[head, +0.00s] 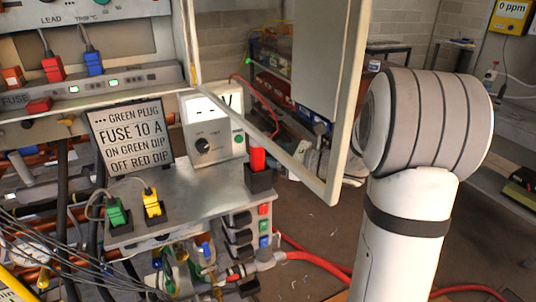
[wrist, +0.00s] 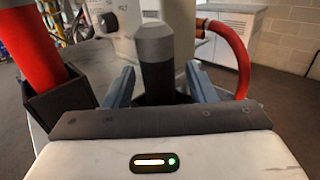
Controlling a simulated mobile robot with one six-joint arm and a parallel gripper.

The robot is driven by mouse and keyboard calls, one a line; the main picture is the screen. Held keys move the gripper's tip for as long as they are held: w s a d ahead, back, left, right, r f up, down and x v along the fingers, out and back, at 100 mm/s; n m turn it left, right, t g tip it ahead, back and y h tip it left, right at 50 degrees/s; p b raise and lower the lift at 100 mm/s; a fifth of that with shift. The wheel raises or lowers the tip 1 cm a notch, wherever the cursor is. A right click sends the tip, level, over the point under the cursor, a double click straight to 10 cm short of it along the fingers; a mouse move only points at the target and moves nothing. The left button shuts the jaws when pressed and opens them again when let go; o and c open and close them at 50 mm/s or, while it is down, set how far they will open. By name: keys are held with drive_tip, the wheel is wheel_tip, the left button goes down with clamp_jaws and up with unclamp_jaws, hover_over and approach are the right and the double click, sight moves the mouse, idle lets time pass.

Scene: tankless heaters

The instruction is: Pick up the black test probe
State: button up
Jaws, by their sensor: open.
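The black test probe (wrist: 155,50) stands upright in the middle of the wrist view, with a dark grey top and a narrower black body below. My gripper (wrist: 160,72) is open, with one blue-grey finger on each side of the probe. Small gaps seem to show beside the probe; whether a finger touches it I cannot tell. The probe's lower end is hidden behind my gripper's body. In the head view I cannot make out the black probe, and the open door covers most of my gripper.
A red probe (wrist: 30,45) stands in a black holder (wrist: 62,103) left of my gripper; the red probe (head: 258,159) also shows in the head view. The open cabinet door (head: 340,100) stands close to my arm. A red hose (wrist: 235,50) curves behind at right.

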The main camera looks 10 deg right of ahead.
drive_tip(key=c, duration=1.1)
drive_tip(key=shift+o, duration=0.2)
wheel_tip(320, 180, up, 10)
drive_tip(key=shift+r+p, duration=0.1)
drive_tip(key=shift+p, duration=0.6)
